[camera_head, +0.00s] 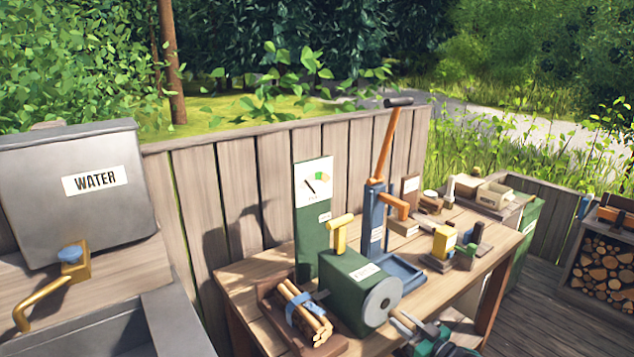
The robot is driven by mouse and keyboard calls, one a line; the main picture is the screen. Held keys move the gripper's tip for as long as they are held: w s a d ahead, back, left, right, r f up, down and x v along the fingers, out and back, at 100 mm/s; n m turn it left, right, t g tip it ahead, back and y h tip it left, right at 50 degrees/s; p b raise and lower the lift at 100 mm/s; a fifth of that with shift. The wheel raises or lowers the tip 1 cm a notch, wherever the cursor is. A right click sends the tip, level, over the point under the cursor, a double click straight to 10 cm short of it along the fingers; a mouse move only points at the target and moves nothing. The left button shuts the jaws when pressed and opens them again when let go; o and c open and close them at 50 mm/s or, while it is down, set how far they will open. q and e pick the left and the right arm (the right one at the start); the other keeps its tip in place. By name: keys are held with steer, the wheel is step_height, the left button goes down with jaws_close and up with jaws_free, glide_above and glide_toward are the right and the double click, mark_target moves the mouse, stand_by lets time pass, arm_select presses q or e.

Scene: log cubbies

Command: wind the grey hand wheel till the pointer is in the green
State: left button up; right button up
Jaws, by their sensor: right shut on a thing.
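The grey hand wheel (383,301) is on the front face of a green box (347,281) on the wooden bench. A tall green panel with a white dial (314,182) stands behind the box. My right gripper (408,324) is at the lower right of the wheel, shut on what looks like the wheel's handle; the small grip is partly hidden. My left gripper is not in view.
A bundle of sticks (303,312) lies left of the box. A yellow T-handle (342,233) rises from the box top. A blue press with an orange lever (387,145) stands behind. A water tank (75,195) with a brass tap is at left. Small blocks crowd the bench's right.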

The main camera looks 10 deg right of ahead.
steer(key=shift+a+f, duration=0.3)
steer(key=shift+f, duration=0.2)
steer(key=shift+r, duration=0.15)
steer(key=shift+s+a+r+p, duration=0.1)
steer(key=shift+a+r+p, duration=0.15)
steer(key=shift+p, duration=0.3)
steer(key=shift+a+r+p, duration=0.1)
steer(key=shift+a+p, duration=0.25)
steer(key=shift+p, duration=0.1)
steer(key=shift+r, duration=0.15)
